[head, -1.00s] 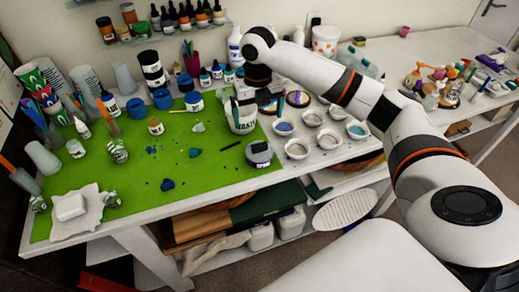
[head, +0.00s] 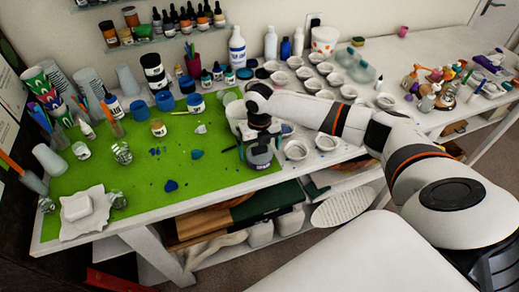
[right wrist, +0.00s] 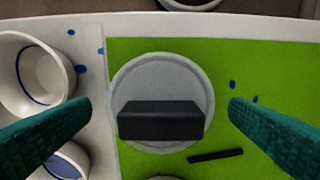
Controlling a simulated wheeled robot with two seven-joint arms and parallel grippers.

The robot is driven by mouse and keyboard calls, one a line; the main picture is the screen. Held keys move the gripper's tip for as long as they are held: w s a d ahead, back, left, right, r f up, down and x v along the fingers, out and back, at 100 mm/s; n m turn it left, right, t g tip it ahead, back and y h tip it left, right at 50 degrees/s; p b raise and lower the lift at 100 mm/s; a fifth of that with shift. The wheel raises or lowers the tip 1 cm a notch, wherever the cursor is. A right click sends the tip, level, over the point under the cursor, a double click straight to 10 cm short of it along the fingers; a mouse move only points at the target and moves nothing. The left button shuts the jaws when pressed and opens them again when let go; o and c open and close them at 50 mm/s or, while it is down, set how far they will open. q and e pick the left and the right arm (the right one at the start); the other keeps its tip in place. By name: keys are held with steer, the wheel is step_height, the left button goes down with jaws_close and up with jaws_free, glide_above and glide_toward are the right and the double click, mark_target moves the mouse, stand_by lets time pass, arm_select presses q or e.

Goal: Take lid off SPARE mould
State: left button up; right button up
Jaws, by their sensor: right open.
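A grey pot-like mould (head: 259,158) stands at the right front of the green mat; its label is too small to read. In the right wrist view its round pale lid (right wrist: 160,68) is on, with a black block handle (right wrist: 160,121) across it. My right gripper (head: 259,137) is above the mould, pointing down. In the right wrist view its teal fingers (right wrist: 160,107) are open and empty, one on each side of the lid, apart from the handle. The gripper hides part of the mould's top in the head view. My left gripper is not in view.
The mat left of the mould is mostly clear, with several blue bits.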

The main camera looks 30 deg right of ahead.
steer(key=c, duration=1)
